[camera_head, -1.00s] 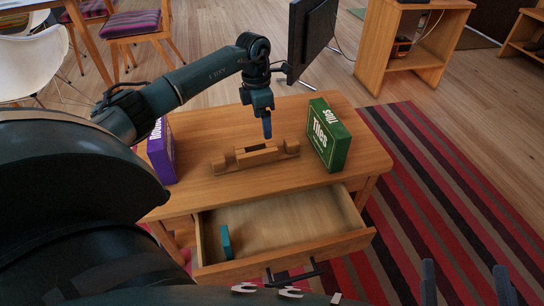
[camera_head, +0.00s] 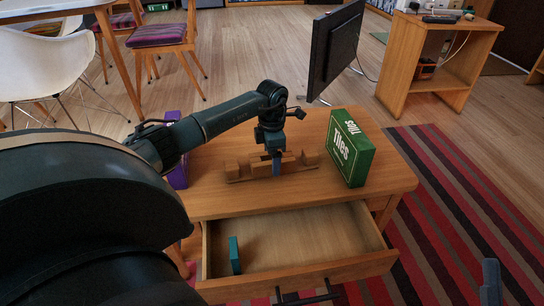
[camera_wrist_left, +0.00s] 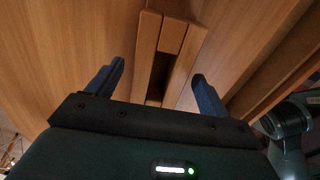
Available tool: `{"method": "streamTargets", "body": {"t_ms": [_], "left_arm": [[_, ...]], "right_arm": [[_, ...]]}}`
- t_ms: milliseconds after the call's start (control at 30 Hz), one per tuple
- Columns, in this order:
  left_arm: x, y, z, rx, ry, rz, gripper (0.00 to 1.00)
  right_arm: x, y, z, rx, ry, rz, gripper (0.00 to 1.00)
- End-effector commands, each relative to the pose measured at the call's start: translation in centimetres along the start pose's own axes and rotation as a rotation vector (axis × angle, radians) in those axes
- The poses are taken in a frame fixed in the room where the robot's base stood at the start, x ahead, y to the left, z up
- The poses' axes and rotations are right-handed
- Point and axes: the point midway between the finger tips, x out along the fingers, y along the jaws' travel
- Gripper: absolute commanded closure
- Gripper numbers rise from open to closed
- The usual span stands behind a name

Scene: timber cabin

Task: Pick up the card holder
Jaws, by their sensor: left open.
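The wooden card holder (camera_head: 239,171), a long light-brown block with a dark slot, lies on the desk top. My left gripper (camera_head: 277,168) points down at the middle of the holder and hides part of it. In the left wrist view the gripper (camera_wrist_left: 157,82) is open, with one blue finger on each side of the holder (camera_wrist_left: 146,47) in the picture. I cannot tell whether the fingers touch it. Part of what looks like my right gripper (camera_head: 490,282) shows at the lower right edge, far from the holder.
The desk (camera_head: 228,203) has an open drawer (camera_head: 310,242) with a teal box (camera_head: 235,255) in it. A green Tiles box (camera_head: 350,148) stands right of the holder and a purple box (camera_head: 177,176) stands left. A dark monitor (camera_head: 335,50) is behind the desk.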

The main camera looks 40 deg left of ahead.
Motion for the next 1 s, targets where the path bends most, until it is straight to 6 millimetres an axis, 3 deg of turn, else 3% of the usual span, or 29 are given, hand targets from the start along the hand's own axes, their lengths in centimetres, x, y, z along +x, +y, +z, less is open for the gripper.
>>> {"method": "streamTargets", "body": {"t_ms": [100,333,900,1000], "left_arm": [[0.91,0.03,0.04,0.0,-0.001,0.001,0.2],[0.84,0.05,0.03,0.0,-0.001,0.001,0.2],[0.83,0.05,0.02,0.0,-0.001,0.001,0.67],[0.8,0.07,0.03,0.0,-0.002,0.002,0.71]], "right_arm": [[0.21,0.17,-0.43,-0.025,0.038,-0.004,0.23],[0.29,0.21,-0.6,-0.027,0.042,-0.004,0.23],[0.28,0.19,-0.55,-0.026,0.04,-0.005,0.23],[0.28,0.19,-0.55,-0.026,0.04,-0.005,0.23]]}}
